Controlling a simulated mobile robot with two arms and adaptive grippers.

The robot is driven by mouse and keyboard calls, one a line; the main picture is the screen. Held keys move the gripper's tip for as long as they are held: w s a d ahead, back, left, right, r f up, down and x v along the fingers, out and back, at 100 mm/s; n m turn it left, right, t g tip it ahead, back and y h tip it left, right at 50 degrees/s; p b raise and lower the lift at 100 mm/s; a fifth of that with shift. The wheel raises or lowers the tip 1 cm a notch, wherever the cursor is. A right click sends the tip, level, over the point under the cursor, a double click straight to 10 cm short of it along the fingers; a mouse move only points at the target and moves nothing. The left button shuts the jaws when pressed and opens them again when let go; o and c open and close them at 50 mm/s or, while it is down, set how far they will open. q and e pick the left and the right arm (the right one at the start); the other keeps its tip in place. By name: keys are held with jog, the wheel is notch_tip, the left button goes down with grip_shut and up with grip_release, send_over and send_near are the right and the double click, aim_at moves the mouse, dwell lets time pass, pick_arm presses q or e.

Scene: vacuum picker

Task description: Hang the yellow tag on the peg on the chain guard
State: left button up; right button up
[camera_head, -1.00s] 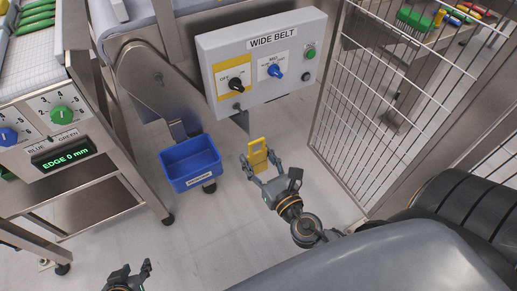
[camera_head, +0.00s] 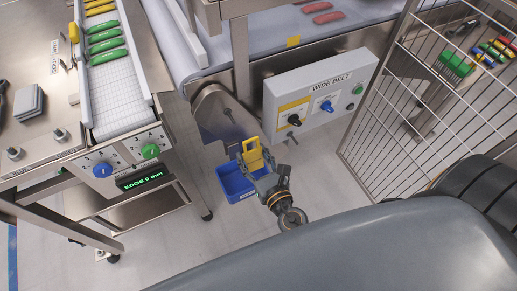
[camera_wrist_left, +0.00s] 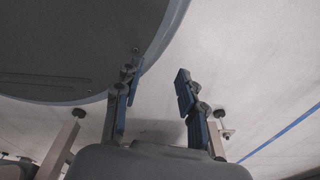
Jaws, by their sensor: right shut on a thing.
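The yellow tag (camera_head: 253,153) is a flat plate with an opening, held upright in my right gripper (camera_head: 258,168). That gripper is shut on its lower part. The chain guard (camera_head: 212,108) is a rounded metal plate under the wide belt, up and left of the tag. A small dark spot on it looks like the peg (camera_head: 229,115); the tag appears below and right of it, apart in the picture. Depth between them is hard to tell. My left gripper (camera_wrist_left: 158,80) shows in the left wrist view with its blue-padded fingers apart and nothing between them.
A blue bin (camera_head: 236,182) stands below the guard, partly behind the right gripper. The WIDE BELT control box (camera_head: 322,92) is to the right, with a wire fence (camera_head: 385,125) beyond it. A metal conveyor stand (camera_head: 60,150) is on the left.

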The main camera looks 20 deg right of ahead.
aim_at(229, 123)
jog(key=shift+w+a+r+p, duration=0.35)
jog(key=shift+a+r+p, duration=0.05)
jog(key=shift+a+r, duration=0.1)
jog(key=shift+w+a, duration=0.1)
jog(key=shift+w, duration=0.1)
jog(key=shift+w+a+f+p, duration=0.1)
jog(key=shift+w+p, duration=0.05)
jog(key=shift+w, duration=1.25)
jog(key=shift+w+d+f+p, duration=0.1)
jog(key=shift+w+f+p, duration=0.1)
jog(key=shift+w, duration=1.15)
jog(key=shift+w+a+f+p, duration=0.1)
jog(key=shift+w+p, duration=0.05)
jog(key=shift+w, duration=1.25)
pick_arm(q)
jog(key=shift+s+a+r+g+b, duration=0.2)
jog(key=shift+s+a, duration=0.2)
jog(key=shift+s, duration=0.25)
jog(key=shift+s+a+r+g+b, duration=0.15)
jog(key=shift+s+a, duration=0.2)
jog(key=shift+s, duration=0.25)
pick_arm(e)
jog(key=shift+w+f, duration=0.45)
jog(key=shift+w, duration=0.15)
jog(key=o, duration=1.1)
jog(key=shift+c, duration=0.2)
